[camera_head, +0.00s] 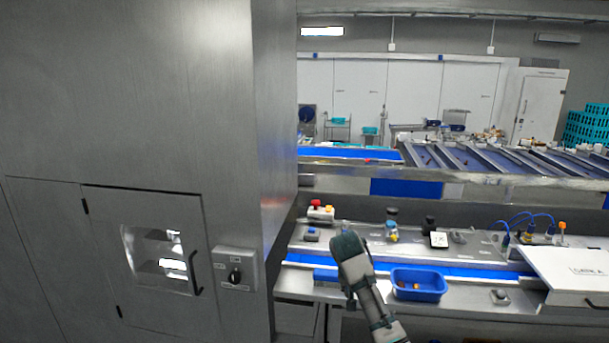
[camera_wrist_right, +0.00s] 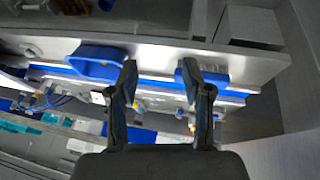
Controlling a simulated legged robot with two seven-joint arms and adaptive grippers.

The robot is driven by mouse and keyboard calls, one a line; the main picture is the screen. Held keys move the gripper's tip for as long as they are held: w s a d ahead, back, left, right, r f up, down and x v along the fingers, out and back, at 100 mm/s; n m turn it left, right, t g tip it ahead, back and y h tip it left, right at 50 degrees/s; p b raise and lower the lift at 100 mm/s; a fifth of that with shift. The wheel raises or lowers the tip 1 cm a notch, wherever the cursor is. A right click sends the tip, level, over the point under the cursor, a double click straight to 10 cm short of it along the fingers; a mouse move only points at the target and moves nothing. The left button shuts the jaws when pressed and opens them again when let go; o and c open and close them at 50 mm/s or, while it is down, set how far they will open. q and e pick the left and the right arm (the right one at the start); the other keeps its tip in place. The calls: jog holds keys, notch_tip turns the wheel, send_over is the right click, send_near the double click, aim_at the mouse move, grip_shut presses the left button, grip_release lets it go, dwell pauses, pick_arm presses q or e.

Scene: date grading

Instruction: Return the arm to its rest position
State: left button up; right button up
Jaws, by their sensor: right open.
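My right arm comes up from the bottom edge of the head view, and my right gripper (camera_head: 350,298) is in front of the line's blue belt, left of a blue tray (camera_head: 418,284). The tray holds a few small brownish pieces. In the right wrist view the two fingers of the right gripper (camera_wrist_right: 159,70) stand apart with nothing held between them. The blue tray also shows there (camera_wrist_right: 97,63), to the left of the fingers. My left gripper is in no view.
A tall steel cabinet (camera_head: 130,90) fills the left side, with a windowed door and a knob box (camera_head: 234,269). The bench carries a red-button box (camera_head: 320,211), bottles (camera_head: 392,222) and a small display (camera_head: 438,240). A white lidded box (camera_head: 578,272) stands at the right.

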notch_tip(320, 180, down, 33)
jog(key=d+n+g+y+b, duration=0.1)
jog(key=d+b, duration=0.1)
jog(key=b, duration=0.1)
jog(key=s+d+f+n+y+b, duration=0.1)
jog(key=s+f, duration=0.4)
jog(key=f, duration=0.7)
jog(key=s+d+f+b, duration=0.1)
jog(key=s+f, duration=0.5)
jog(key=f, duration=0.6)
jog(key=s+d+f+n+g+b, duration=0.1)
jog(key=s+d+f+b, duration=0.1)
jog(key=s+f, duration=2.05)
pick_arm(q)
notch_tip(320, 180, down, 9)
jog(key=b, duration=0.2)
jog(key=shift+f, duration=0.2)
pick_arm(e)
jog(key=s+d+f, duration=0.1)
jog(key=s+f, duration=0.2)
jog(key=s, duration=0.7)
jog(key=s+d+f, duration=0.1)
jog(key=s+f, duration=0.2)
jog(key=s, duration=0.8)
jog(key=s+d+f+n+g+y, duration=0.1)
jog(key=s+f, duration=0.2)
jog(key=s, duration=0.8)
jog(key=shift+s+d+f, duration=0.15)
jog(key=shift+d+f, duration=0.25)
